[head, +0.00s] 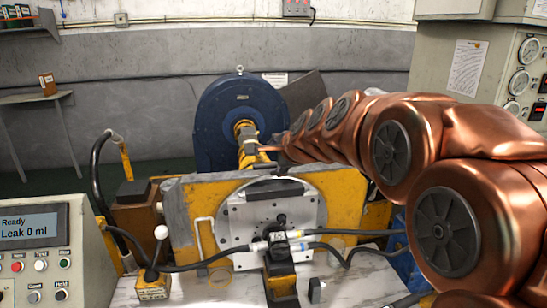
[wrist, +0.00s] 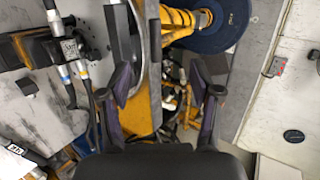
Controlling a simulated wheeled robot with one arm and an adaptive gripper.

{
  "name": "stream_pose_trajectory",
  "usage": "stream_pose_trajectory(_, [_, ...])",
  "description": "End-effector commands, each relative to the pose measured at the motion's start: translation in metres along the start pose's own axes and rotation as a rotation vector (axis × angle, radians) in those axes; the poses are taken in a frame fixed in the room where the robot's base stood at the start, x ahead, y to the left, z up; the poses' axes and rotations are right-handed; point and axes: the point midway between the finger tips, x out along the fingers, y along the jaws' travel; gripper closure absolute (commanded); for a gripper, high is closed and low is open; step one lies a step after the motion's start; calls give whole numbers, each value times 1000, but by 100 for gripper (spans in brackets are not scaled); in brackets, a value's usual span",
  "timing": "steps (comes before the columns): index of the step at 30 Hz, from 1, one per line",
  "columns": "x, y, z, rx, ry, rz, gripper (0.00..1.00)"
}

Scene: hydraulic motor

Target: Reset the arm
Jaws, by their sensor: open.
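My copper-coloured arm comes in from the right of the head view and reaches across towards the middle, above the yellow test stand (head: 195,215). In the wrist view my gripper (wrist: 164,90) is open, with its two fingers wide apart and nothing between them. Beyond the fingers are the yellow stand's edge and several hoses. The blue round motor housing (head: 222,120) stands behind the stand, and its rim also shows at the top of the wrist view (wrist: 222,28).
A grey plate (head: 240,215) with a black valve block (head: 281,280) and black hoses is at the stand's front. A control box (head: 40,250) reading "Ready, Leak 0 ml" is at left. A gauge cabinet (head: 450,65) stands at right. A shelf (head: 30,98) is at far left.

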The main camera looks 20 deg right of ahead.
Motion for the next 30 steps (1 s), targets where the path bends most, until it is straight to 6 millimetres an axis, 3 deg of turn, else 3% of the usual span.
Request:
stream_pose_trajectory(7, [-1,6,4,-25,-7,16,36])
stream_pose_trajectory(11, [-8,38,20,-141,-44,94,36])
stream_pose_trajectory(17, [-35,124,50,-452,-157,298,36])
stream_pose_trajectory(21, [-63,186,63,-671,-259,443,36])
stream_pose_trajectory(30, [-143,313,62,-1096,-528,740,36])
